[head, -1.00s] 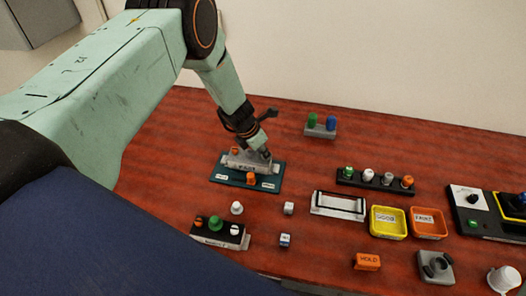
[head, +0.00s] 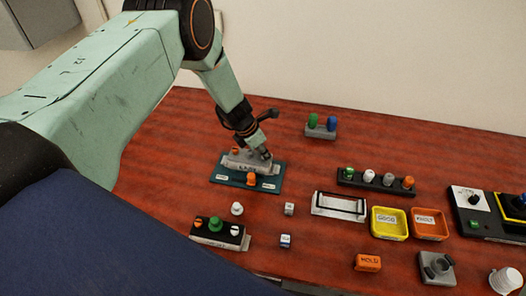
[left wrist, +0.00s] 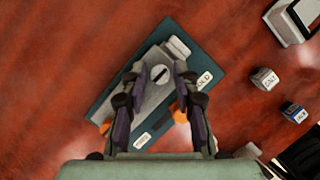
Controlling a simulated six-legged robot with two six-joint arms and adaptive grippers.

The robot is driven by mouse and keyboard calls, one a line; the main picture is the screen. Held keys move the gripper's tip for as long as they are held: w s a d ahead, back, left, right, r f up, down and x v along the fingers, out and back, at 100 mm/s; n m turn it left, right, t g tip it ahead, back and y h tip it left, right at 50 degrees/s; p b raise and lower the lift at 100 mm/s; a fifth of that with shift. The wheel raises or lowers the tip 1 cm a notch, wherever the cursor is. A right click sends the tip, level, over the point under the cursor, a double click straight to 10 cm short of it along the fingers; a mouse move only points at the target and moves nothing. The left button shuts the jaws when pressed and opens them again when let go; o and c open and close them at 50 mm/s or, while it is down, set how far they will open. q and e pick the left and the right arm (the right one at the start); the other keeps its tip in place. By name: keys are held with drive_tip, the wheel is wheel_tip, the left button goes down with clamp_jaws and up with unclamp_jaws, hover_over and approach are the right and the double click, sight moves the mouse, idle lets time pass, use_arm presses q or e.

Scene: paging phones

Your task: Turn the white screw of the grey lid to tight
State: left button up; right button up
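The grey lid (head: 240,160) lies on the dark teal plate (head: 226,180) on the red-brown table. An orange knob (head: 236,150) is at the lid's left end, and another orange knob (head: 251,179) is on the plate's front part. In the left wrist view, the white screw (left wrist: 160,73) shows as a round slotted head on the grey lid (left wrist: 150,100). My left gripper (left wrist: 162,68) points down over it, with one finger on each side and a gap to the screw. In the head view my left gripper (head: 264,153) hides the screw. My right gripper is not in view.
A box with green and white knobs (head: 216,234) stands in front, near a loose white knob (head: 237,208) and small cubes (head: 285,240). A knob rack (head: 376,184), yellow tray (head: 389,234) and orange tray (head: 429,237) are right. Bare table lies left of the plate.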

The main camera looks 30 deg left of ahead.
use_arm(q)
drive_tip(key=shift+o, duration=1)
drive_tip(key=shift+r, duration=0.1)
drive_tip(key=v, duration=1.1)
drive_tip(key=shift+s+r, duration=0.15)
drive_tip(key=shift+r, duration=0.2)
drive_tip(key=shift+a, duration=0.15)
